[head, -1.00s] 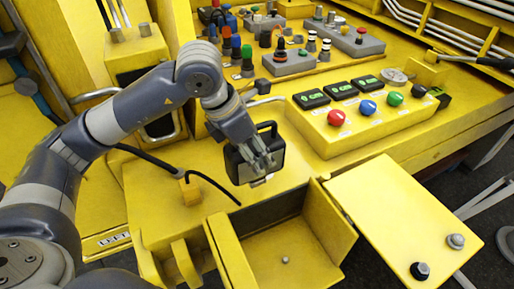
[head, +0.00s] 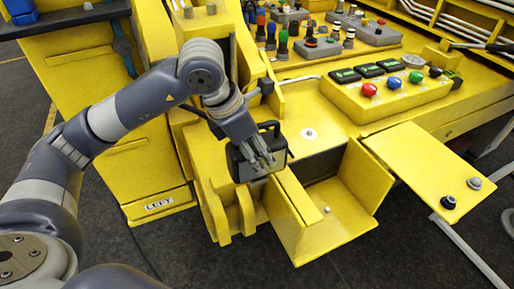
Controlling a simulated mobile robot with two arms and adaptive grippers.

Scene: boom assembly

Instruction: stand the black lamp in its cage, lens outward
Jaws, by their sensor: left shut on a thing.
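The black lamp (head: 242,163) has a boxy body and a black handle on top. My left gripper (head: 262,165) is shut on it and holds it up, roughly upright, left of the cage. The fingers cover part of the lamp's near face, so I cannot tell which way the lens points. The cage (head: 335,228) is a yellow open-topped box with side walls, an open near side and a small bolt on its floor. It is empty. My right gripper is not in view.
A flat yellow plate (head: 420,160) with two bolts extends right of the cage. Behind it is a yellow control box (head: 392,95) with coloured knobs. Yellow brackets (head: 232,208) stand left of the cage. The dark floor in front is clear.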

